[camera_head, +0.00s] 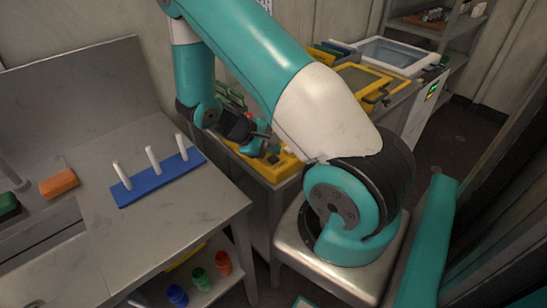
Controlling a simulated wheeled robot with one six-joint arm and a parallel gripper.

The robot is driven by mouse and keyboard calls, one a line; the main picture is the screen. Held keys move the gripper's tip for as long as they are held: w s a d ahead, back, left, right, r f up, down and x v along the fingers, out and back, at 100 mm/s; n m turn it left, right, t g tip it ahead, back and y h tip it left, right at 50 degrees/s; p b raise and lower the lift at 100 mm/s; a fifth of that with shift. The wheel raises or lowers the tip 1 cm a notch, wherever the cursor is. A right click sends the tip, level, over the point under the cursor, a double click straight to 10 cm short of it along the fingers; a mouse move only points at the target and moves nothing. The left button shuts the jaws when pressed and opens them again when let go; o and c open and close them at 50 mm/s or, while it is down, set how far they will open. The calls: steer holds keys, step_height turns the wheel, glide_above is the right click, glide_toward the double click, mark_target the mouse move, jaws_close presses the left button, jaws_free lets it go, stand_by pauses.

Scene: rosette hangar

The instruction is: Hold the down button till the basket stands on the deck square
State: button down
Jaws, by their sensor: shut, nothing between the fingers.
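My arm reaches over the middle of the view and bends down to a dark wrist. My gripper (264,134) is at the end of it, shut and empty, partly hidden behind the arm's white link. A yellow unit (279,168) with small dark and teal parts lies on a bench just below and beyond the gripper. I cannot tell whether the gripper touches it. I cannot make out a down button, the basket or the deck square. The arm covers part of the area behind it.
At left, a grey workbench (165,225) holds a blue rack (158,181) with three white pegs and an orange block (59,183). Coloured cups stand on its lower shelf. Dark floor shows at right.

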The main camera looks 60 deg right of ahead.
steer(key=shift+f, duration=0.4)
